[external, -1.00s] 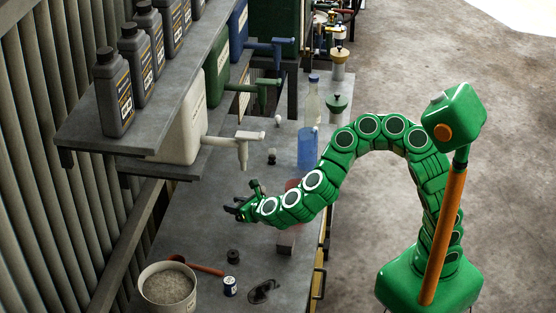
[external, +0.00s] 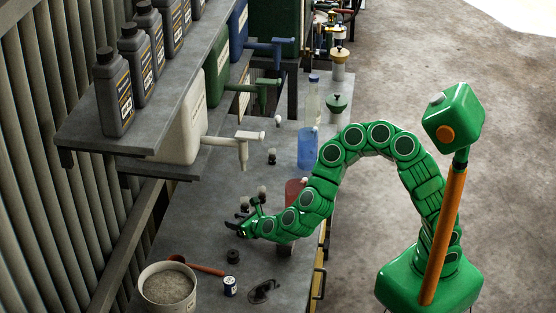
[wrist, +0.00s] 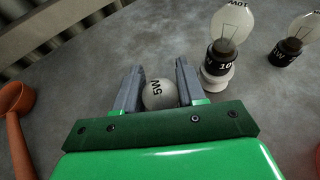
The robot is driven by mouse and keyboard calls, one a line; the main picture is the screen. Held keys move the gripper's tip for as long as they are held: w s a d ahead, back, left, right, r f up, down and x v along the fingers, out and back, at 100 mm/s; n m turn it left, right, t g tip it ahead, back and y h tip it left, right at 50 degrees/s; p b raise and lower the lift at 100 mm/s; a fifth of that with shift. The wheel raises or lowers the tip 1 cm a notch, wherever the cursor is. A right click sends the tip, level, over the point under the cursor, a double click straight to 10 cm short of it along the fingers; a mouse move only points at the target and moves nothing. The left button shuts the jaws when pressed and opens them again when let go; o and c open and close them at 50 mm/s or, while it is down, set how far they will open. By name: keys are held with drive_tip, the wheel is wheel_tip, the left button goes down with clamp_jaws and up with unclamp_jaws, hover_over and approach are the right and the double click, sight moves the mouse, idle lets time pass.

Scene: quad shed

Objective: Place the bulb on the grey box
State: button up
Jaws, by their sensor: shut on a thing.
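My gripper (wrist: 160,90) is shut on a round white bulb (wrist: 160,95) marked 5W, which sits between the two grey fingers in the wrist view. Only its rounded top shows; its base is hidden. In the external view my gripper (external: 236,226) is low over the grey bench, and the held bulb is too small to make out.
Two clear bulbs, one (wrist: 224,48) on a white disc and another (wrist: 293,42), stand to the right. A red spoon (wrist: 14,115) lies left. A bucket (external: 168,287), battery (external: 230,286) and blue bottle (external: 307,148) are on the bench. A white spout (external: 243,146) overhangs it.

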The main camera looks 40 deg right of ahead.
drive_tip(key=shift+f, duration=0.2)
drive_tip(key=o, duration=1.1)
drive_tip(key=shift+c, duration=0.2)
drive_tip(key=shift+r, duration=0.1)
drive_tip(key=shift+r, duration=0.15)
drive_tip(key=v, duration=0.7)
drive_tip(key=shift+s, duration=0.1)
drive_tip(key=shift+v, duration=1.65)
drive_tip(key=shift+s+d+r, duration=0.2)
drive_tip(key=shift+s+r, duration=0.05)
drive_tip(key=shift+s, duration=0.4)
